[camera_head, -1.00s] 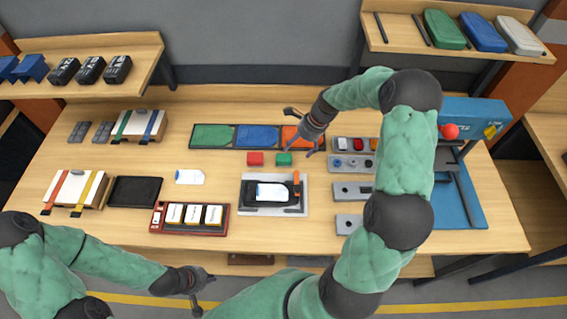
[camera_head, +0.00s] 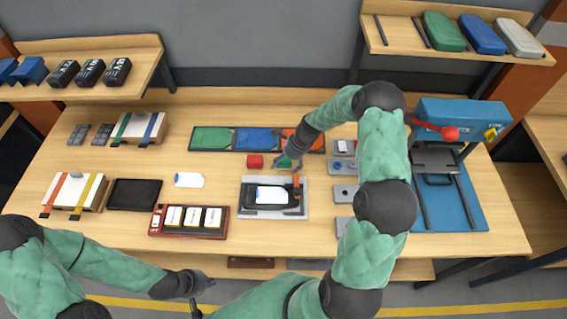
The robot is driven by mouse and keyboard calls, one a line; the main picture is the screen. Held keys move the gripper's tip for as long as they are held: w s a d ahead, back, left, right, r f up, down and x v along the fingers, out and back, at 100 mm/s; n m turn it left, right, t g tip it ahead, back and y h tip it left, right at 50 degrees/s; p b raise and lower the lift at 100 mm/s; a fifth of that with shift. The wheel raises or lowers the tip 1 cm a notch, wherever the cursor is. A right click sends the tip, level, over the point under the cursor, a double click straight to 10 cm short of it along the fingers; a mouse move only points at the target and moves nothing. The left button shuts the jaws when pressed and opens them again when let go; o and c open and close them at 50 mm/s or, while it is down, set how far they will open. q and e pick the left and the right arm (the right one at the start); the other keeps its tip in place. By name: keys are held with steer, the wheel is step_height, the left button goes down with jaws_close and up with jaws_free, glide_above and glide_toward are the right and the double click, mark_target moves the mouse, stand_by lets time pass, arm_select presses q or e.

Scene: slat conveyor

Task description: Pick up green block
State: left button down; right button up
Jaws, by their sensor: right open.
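The small green block (camera_head: 284,161) lies on the table just right of the red block (camera_head: 255,161), in front of the coloured tray. My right gripper (camera_head: 285,154) is open and hovers over the green block, its fingers partly covering it. I cannot tell whether the fingers touch the block. My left gripper (camera_head: 205,295) is at the bottom, off the table's front edge, far from the blocks. Its jaws are too small and dark to tell whether they are open.
A tray with green, blue and orange sections (camera_head: 232,151) lies behind the blocks. A grey fixture (camera_head: 245,212) with a dark device stands in front. Grey panels (camera_head: 343,193) lie to the right, partly behind my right arm. A blue press (camera_head: 460,112) stands further right.

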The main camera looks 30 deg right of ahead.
mark_target(281, 162)
steer(key=c, duration=1.3)
steer(key=shift+r, duration=0.15)
steer(key=shift+r, duration=0.2)
steer(key=r, duration=0.3)
steer(key=shift+s+a+r, duration=0.1)
steer(key=shift+s+a, duration=0.05)
steer(key=shift+s, duration=0.05)
steer(key=s+a+r, duration=0.2)
steer(key=s+r, duration=0.1)
steer(key=s+a+r, duration=0.3)
steer(key=s, duration=0.1)
steer(key=s+a+r+p, duration=0.1)
steer(key=s+a+r, duration=0.1)
steer(key=s+r, duration=0.1)
steer(key=shift+s+a, duration=0.2)
steer(key=shift+s, duration=0.5)
